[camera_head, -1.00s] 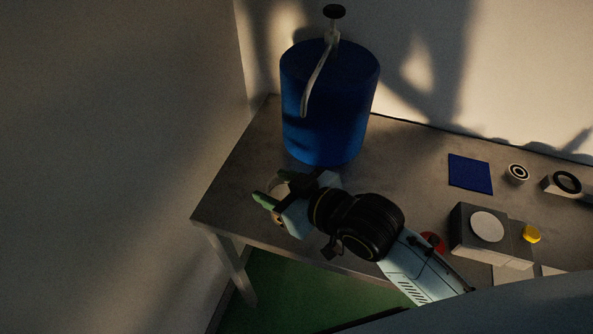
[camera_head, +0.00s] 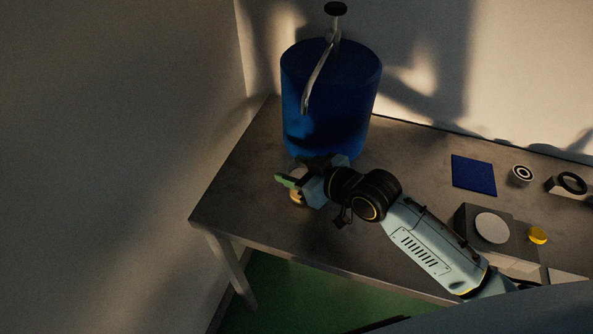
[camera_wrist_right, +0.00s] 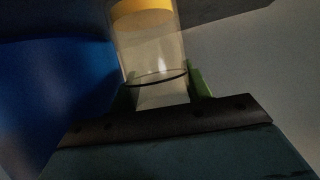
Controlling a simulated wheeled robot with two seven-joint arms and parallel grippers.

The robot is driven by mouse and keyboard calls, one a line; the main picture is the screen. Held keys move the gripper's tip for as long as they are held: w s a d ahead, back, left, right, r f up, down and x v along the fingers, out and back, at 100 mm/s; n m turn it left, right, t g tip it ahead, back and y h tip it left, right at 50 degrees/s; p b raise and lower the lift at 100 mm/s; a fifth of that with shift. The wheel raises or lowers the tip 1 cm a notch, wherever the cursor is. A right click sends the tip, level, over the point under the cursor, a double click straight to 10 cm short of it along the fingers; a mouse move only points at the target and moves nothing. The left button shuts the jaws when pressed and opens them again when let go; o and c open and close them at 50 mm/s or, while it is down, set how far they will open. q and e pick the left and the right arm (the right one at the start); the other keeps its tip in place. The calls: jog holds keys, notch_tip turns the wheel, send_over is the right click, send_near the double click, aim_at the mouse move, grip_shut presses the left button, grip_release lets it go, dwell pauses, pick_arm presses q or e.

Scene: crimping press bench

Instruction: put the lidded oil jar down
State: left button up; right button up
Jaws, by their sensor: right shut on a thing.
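The oil jar (camera_head: 298,199) is a small clear cylinder, mostly hidden by my right gripper (camera_head: 292,182) in the head view. In the right wrist view the jar (camera_wrist_right: 152,45) stands between my green fingers, with a yellow band at its far end and a thin dark ring near the fingers. My right gripper is shut on it. They are over the left part of the bench (camera_head: 235,200), just in front of the blue drum. I cannot tell whether the jar touches the bench top. My left gripper is not in view.
The big blue drum (camera_head: 325,110) with a pump spout stands close behind my right gripper. A blue square (camera_head: 473,174), a ringed round part (camera_head: 522,174), a grey block with a pale disc (camera_head: 490,228) and a yellow cap (camera_head: 538,235) lie to the right. The bench's left end is bare.

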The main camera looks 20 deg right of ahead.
jog(key=shift+w+d+f, duration=0.1)
jog(key=shift+w+f, duration=0.05)
jog(key=shift+f, duration=0.1)
jog(key=o, duration=1)
jog(key=shift+f, duration=0.15)
jog(key=shift+r, duration=0.2)
jog(key=p+v, duration=0.1)
jog(key=v, duration=1.1)
jog(key=shift+f, duration=0.15)
